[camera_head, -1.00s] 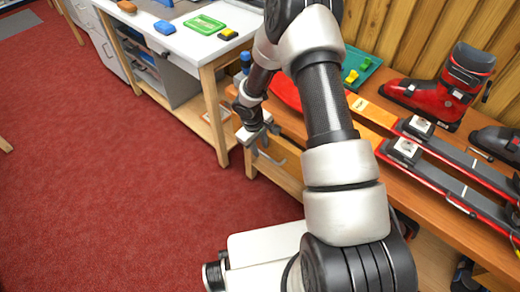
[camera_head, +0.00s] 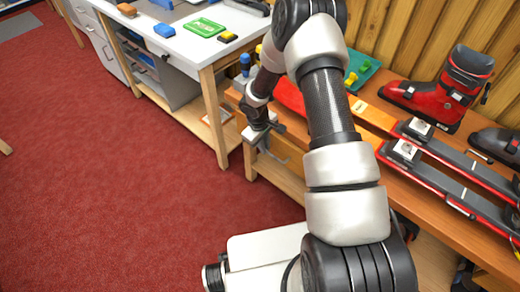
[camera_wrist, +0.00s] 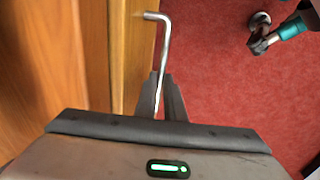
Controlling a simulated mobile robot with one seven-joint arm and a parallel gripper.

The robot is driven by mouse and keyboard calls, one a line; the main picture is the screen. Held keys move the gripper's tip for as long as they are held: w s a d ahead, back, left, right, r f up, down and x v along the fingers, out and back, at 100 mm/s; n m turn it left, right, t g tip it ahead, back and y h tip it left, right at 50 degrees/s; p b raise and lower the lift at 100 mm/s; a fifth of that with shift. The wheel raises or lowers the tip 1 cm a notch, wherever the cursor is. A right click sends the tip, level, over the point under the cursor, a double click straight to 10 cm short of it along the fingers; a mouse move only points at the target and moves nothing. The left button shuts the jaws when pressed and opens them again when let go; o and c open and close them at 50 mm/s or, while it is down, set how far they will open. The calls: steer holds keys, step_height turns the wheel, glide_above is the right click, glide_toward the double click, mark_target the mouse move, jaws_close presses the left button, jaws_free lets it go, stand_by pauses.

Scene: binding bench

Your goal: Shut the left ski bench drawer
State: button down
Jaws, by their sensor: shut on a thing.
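The left ski bench drawer shows as a light wooden front (camera_head: 283,178) under the bench top, partly hidden by my arm. In the wrist view its narrow edge (camera_wrist: 122,50) runs beside the bench top, and I cannot tell how far it stands out. Its bent grey metal handle (camera_wrist: 162,45) stands out from the front, over the red floor. My gripper (camera_head: 265,142) is at the handle; in the wrist view its fingers (camera_wrist: 162,98) are shut on the handle's lower part.
The ski bench top (camera_head: 400,170) holds skis (camera_head: 450,178), a red ski boot (camera_head: 440,88) and a green tray (camera_head: 362,70). A white-topped table (camera_head: 190,45) stands at the left, its leg close to my gripper. The red carpet (camera_head: 110,200) in front is clear.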

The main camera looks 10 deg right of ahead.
steer(key=shift+w+d, duration=0.5)
steer(key=shift+d, duration=0.2)
steer(key=c, duration=1.8)
jaws_free()
steer(key=shift+c, duration=0.2)
step_height(320, 180, up, 17)
steer(key=s+a+p, duration=0.2)
steer(key=p, duration=0.1)
steer(key=shift+a, duration=0.35)
